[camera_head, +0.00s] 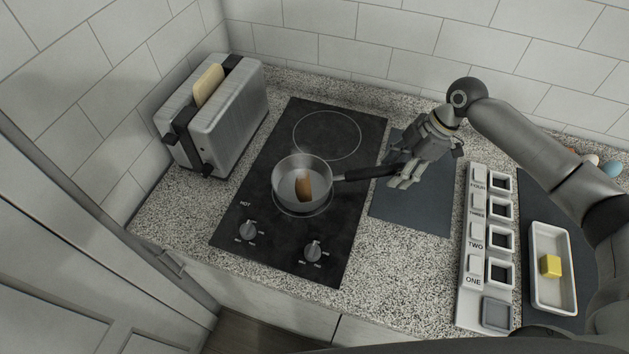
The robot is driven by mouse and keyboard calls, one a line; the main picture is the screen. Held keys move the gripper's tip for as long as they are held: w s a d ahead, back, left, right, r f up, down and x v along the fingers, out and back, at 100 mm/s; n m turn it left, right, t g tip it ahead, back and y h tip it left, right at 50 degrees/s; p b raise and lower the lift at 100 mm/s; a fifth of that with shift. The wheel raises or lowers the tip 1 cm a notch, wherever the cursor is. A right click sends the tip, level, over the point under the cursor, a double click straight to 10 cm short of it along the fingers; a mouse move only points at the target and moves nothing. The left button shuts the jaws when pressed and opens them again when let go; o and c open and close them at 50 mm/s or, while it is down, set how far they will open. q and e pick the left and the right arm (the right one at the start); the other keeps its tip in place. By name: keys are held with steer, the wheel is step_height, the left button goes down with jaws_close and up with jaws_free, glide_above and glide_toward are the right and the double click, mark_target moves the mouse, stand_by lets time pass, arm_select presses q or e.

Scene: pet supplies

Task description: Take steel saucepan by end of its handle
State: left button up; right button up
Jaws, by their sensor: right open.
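The steel saucepan (291,168) stands on the front ring of the black cooktop (258,207). A brown piece (303,187) lies inside it. Its dark handle (366,173) points right, over the cooktop's right edge. My right gripper (397,177) is at the end of the handle, coming from the upper right. Its jaws are open, and its fingers overlap the handle's tip in this view. I cannot tell whether they touch it. My left gripper is not in view.
A toaster (232,100) with bread stands left of the cooktop. A dark mat (411,210) lies under my right gripper. A white labelled rack (468,285) and a white tray (541,289) with a yellow cube (550,266) are at right. Tiled walls close the back and left.

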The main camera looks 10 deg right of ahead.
steer(key=shift+f, duration=0.1)
steer(key=shift+c, duration=0.2)
jaws_close()
steer(key=shift+w+a, duration=0.1)
steer(key=shift+r, duration=0.25)
